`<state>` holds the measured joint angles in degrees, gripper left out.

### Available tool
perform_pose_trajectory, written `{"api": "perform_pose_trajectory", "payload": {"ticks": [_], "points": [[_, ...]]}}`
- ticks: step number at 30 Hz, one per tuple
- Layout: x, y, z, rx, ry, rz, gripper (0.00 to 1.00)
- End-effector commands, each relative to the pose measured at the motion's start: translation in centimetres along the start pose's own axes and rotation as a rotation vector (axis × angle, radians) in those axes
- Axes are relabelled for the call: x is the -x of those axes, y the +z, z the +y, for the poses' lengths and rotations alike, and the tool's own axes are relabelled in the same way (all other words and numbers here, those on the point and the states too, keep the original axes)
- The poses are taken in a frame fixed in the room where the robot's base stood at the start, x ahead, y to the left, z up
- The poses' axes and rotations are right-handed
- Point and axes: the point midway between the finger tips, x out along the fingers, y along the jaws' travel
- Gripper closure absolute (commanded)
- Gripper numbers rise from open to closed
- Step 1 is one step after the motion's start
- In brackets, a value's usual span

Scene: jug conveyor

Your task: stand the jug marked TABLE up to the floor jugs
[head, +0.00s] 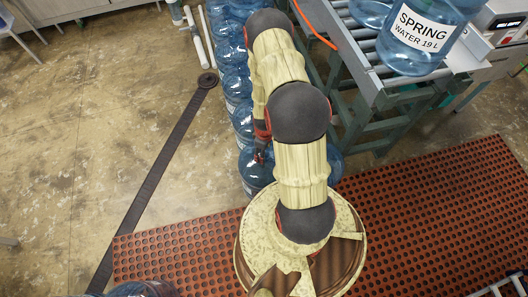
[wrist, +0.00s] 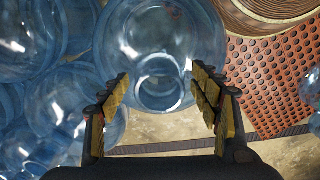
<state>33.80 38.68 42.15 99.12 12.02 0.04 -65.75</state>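No marking reading TABLE is legible in either view. In the wrist view my gripper (wrist: 160,78) is open, its yellow-padded fingers on either side of the neck of a clear blue jug (wrist: 185,35), with gaps visible at both sides. I cannot tell how far above the neck the fingertips are. In the head view my gripper (head: 262,150) is low at the near end of the floor jugs (head: 232,82), over a blue jug (head: 254,172) partly hidden by my arm. The floor jugs stand in a row and also crowd the left of the wrist view (wrist: 60,105).
A roller conveyor (head: 345,45) at upper right carries a jug labelled SPRING WATER 19 L (head: 415,35) and another behind it. A perforated red mat (head: 430,205) covers the near floor. A dark strip (head: 165,165) crosses the open floor at left. Another jug (head: 145,289) shows at the bottom edge.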

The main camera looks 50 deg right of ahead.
Motion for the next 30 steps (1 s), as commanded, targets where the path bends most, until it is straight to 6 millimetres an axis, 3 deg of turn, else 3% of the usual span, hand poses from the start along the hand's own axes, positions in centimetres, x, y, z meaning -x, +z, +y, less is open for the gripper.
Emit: {"api": "perform_pose_trajectory", "payload": {"ticks": [14,30], "points": [[0.9,0.0,0.0,0.0,0.0,0.0,0.32],[10.4,0.0,0.0,0.0,0.0,0.0,0.32]]}}
